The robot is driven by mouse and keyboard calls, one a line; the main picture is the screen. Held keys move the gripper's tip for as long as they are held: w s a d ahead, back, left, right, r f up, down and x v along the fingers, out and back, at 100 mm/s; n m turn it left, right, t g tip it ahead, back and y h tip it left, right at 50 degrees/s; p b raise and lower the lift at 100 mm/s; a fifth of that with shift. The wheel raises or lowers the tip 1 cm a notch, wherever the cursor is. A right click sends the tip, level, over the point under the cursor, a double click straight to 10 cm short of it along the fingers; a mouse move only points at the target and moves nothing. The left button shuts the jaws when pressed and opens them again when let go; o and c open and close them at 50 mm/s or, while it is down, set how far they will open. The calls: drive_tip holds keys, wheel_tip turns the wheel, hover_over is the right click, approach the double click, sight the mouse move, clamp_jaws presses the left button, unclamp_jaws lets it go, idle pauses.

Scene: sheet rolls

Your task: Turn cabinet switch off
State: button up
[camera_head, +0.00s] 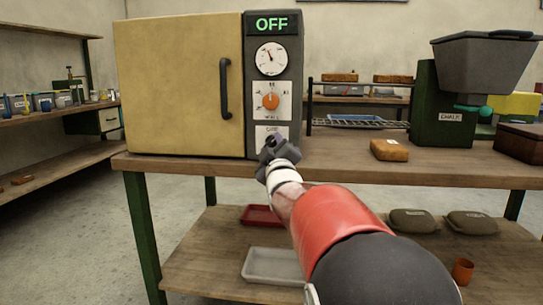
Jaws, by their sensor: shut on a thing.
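The yellow cabinet (180,88) stands on the table, with a dark control panel (287,75) on its right side. The green display (272,23) at the panel's top reads OFF. Below it are a dial gauge (271,58) and an orange knob (270,101). A pale switch plate (262,131) sits at the panel's bottom. My gripper (270,145) is at this plate, below the orange knob, and is shut on the cabinet switch. The gripper hides the switch itself, so its lever position cannot be seen.
The cabinet door with its black handle (225,88) looks shut. To the right on the table (330,172) are a wire rack (360,122), an orange-brown block (389,150) and a green machine with a grey hopper (482,65). Trays and sacks lie on the lower shelf.

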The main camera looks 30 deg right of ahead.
drive_tip(key=n+y, duration=0.1)
drive_tip(key=n, duration=0.1)
drive_tip(key=n+g, duration=0.1)
drive_tip(key=n, duration=0.2)
drive_tip(key=shift+s+d+r+y, duration=0.1)
drive_tip(key=shift+r+y, duration=0.1)
drive_tip(key=shift+y, duration=0.2)
drive_tip(key=shift+r+n+g+y+p, duration=0.1)
drive_tip(key=shift+n+g+y+p, duration=0.4)
drive_tip(key=shift+n, duration=1.2)
drive_tip(key=o, duration=1)
drive_tip(key=s, duration=0.2)
drive_tip(key=s+a, duration=0.1)
drive_tip(key=s, duration=0.4)
drive_tip(key=shift+s+a, duration=0.3)
